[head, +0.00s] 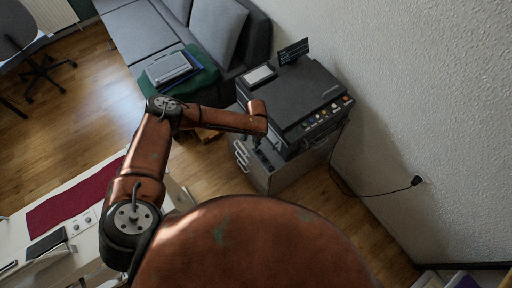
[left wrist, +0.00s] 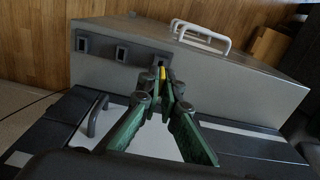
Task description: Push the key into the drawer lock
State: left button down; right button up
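The grey drawer cabinet (head: 283,178) stands under a dark printer-like machine, and its grey face (left wrist: 235,87) fills the upper left wrist view. Dark square lock-like fittings (left wrist: 121,52) sit in a row along its edge. My left gripper (left wrist: 163,84) has green fingers closed together at the rightmost fitting (left wrist: 159,60). A small yellow piece, seemingly the key (left wrist: 162,73), shows between the fingertips, pointing at that fitting. Whether it is inside the fitting cannot be told. In the head view the left gripper (head: 257,142) is small, beside the cabinet. My right gripper is out of view.
The printer-like machine (head: 300,95) has a cable running to a wall plug (head: 416,181). White handles (left wrist: 200,36) stick out from the cabinet. A grey sofa (head: 150,38) and a white table (head: 105,195) stand to the left. Wood floor lies between them.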

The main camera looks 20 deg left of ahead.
pick_arm(q)
jog(key=shift+r+p, duration=1.35)
jog(key=shift+r, duration=0.35)
